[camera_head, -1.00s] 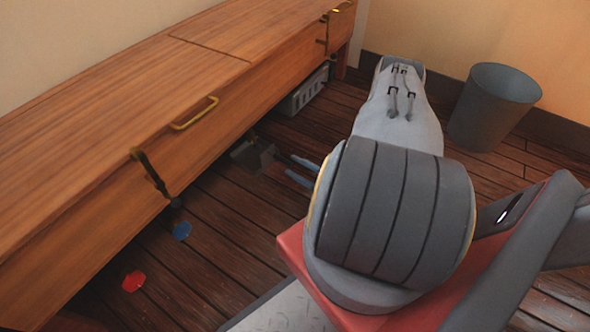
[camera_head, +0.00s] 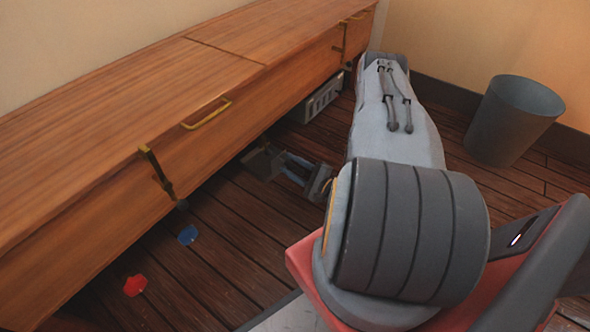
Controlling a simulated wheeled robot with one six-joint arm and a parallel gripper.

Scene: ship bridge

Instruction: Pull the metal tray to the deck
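A small dull grey metal piece, seemingly the metal tray (camera_head: 260,161), lies low at the foot of the wooden bench, partly under its front. Most of it is in the bench's shadow, so its full shape is unclear. My gripper (camera_head: 285,164) is low over the deck, just right of the metal piece. Its two pale fingers point left toward it, with a gap between them. The fingertips are close to the piece's right edge; I cannot tell whether they touch it. The gripper's body is partly hidden behind my arm.
The long wooden bench (camera_head: 110,132) with brass handles overhangs the dark plank deck (camera_head: 235,225). A grey slotted box (camera_head: 322,98) sits under it farther back. A blue piece (camera_head: 188,235) and a red piece (camera_head: 135,285) lie on the deck. A grey bin (camera_head: 512,122) stands at right.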

